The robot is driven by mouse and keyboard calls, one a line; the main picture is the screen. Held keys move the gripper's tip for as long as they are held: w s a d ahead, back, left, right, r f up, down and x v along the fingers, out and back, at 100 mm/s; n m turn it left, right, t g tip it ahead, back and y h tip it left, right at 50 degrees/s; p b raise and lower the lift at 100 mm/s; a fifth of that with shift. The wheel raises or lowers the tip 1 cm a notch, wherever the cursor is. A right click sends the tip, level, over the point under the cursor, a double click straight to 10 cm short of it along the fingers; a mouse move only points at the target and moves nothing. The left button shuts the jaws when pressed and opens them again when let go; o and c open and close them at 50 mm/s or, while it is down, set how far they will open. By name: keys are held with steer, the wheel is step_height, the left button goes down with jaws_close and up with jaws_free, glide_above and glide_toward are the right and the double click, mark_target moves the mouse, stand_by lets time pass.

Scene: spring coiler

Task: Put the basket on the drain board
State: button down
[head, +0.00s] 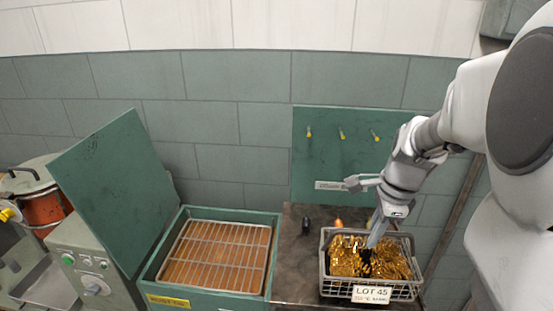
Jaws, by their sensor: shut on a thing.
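The basket (325,283) is a grey wire basket full of shiny gold pieces (398,262), with a "LOT 45" tag (371,294) on its front. It sits upright at the right, over a dark worktop (297,270); I cannot tell whether it touches. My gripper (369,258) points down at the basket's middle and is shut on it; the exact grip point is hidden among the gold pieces.
The green box (168,298) has its lid (115,190) raised on the left. A control panel (85,262) and an orange pot (43,209) stand farther left. A small black object (306,225) lies behind the basket. A green board (345,150) with yellow-tipped pegs is on the wall.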

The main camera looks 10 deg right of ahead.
mark_target(353, 242)
steer(key=w+f, duration=0.1)
steer(key=w+a+f, duration=0.1)
steer(key=w, duration=0.1)
steer(key=w+f, duration=0.1)
steer(key=shift+w+a, duration=0.25)
steer(key=shift+a, duration=0.15)
steer(key=shift+f+b, duration=0.4)
steer(key=shift+f, duration=1.6)
steer(key=c, duration=1.4)
jaws_free()
steer(key=shift+f, duration=0.15)
steer(key=o, duration=0.5)
steer(key=r, duration=0.4)
steer(key=s+r+p, duration=0.1)
steer(key=r, duration=0.3)
steer(key=s+r, duration=0.1)
steer(key=r, duration=0.3)
steer(key=shift+d+r+p, duration=0.15)
steer(key=shift+d+p, duration=0.15)
steer(key=shift+p, duration=0.1)
